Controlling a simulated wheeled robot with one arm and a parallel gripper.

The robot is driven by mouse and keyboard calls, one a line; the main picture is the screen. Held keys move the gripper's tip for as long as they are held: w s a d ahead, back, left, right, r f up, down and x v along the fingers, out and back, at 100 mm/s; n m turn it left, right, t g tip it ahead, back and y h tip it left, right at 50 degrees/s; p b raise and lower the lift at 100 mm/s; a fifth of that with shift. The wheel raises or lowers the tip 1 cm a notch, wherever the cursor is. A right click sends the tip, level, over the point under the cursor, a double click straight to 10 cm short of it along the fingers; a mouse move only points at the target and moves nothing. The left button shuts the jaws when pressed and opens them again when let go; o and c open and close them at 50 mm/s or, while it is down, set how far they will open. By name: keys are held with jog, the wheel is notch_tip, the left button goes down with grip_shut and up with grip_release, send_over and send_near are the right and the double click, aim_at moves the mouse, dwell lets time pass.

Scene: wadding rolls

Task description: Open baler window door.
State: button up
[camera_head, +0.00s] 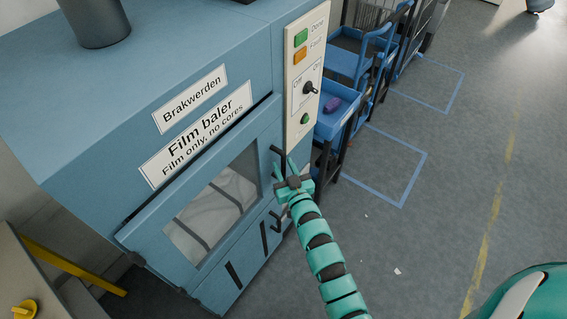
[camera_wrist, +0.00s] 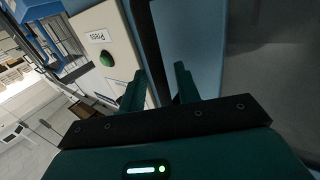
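The baler (camera_head: 95,95) is a blue machine labelled "Film baler" and "Brakwerden". Its window door (camera_head: 190,262) has a pane with pale wrapped material behind it. A dark gap runs along the door's top edge; the door looks closed or nearly so. A black handle (camera_head: 277,153) stands at the door's right edge. My gripper (camera_head: 290,178) is at this handle, partly hiding it. In the wrist view, my teal fingers (camera_wrist: 160,88) are apart, with a dark upright bar (camera_wrist: 152,45), apparently the handle, between them. Contact with the bar cannot be told.
A control panel (camera_head: 297,75) with green and orange lamps, a switch and a green button (camera_wrist: 107,58) is right beside the handle. A blue cart (camera_head: 338,110) stands farther right. A yellow bar (camera_head: 70,265) is at lower left. The floor right of the baler is mostly clear.

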jog(key=shift+w+a, duration=0.15)
jog(key=shift+w, duration=0.25)
grip_shut()
jog(key=shift+s, duration=0.1)
